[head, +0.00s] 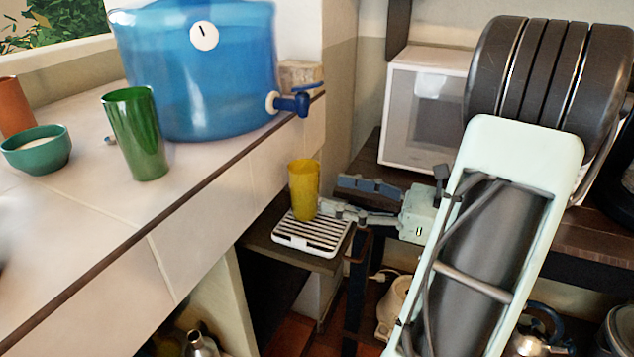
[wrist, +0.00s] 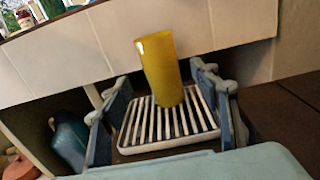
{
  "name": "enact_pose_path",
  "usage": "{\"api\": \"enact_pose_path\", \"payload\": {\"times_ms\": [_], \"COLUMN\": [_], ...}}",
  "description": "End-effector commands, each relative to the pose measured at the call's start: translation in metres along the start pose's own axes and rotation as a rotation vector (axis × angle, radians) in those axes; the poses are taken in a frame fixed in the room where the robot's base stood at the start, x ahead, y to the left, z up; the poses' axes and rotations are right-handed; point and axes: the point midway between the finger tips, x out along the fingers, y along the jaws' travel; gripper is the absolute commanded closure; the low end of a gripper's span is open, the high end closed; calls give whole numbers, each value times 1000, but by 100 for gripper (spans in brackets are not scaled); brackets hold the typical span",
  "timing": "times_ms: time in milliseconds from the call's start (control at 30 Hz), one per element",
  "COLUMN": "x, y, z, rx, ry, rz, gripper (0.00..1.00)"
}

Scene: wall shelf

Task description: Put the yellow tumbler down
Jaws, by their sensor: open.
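The yellow tumbler (head: 304,189) stands upright on a white drip tray with dark slats (head: 290,247), low beside the counter. In the wrist view the tumbler (wrist: 161,70) rests on the slats of the tray (wrist: 130,149), between and beyond my gripper's fingers. My gripper (head: 345,205) reaches in from the right in the head view. In the wrist view my gripper (wrist: 165,105) is open, with a finger on each side and visible gaps to the tumbler. The near finger hides a little of the tumbler's lower right in the head view.
A blue water dispenser (head: 190,80) with a blue tap (head: 293,103) stands on the tiled counter (head: 100,230), above and behind the tray. A green tumbler (head: 137,135) and a green bowl (head: 37,150) stand on the counter. A white microwave (head: 425,105) is behind my arm.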

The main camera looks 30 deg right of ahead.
Motion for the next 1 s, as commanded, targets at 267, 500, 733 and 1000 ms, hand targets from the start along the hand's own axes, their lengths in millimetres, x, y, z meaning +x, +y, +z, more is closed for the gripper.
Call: {"api": "enact_pose_path", "payload": {"times_ms": [267, 500, 733, 1000], "x": [-37, -41, -41, -36], "y": [0, 0, 0, 2], "z": [0, 0, 0, 1], "rx": [1, 0, 0, 20], "ry": [0, 0, 0, 42], "rz": [-1, 1, 0, 23], "gripper": [44, 44, 44, 44]}}
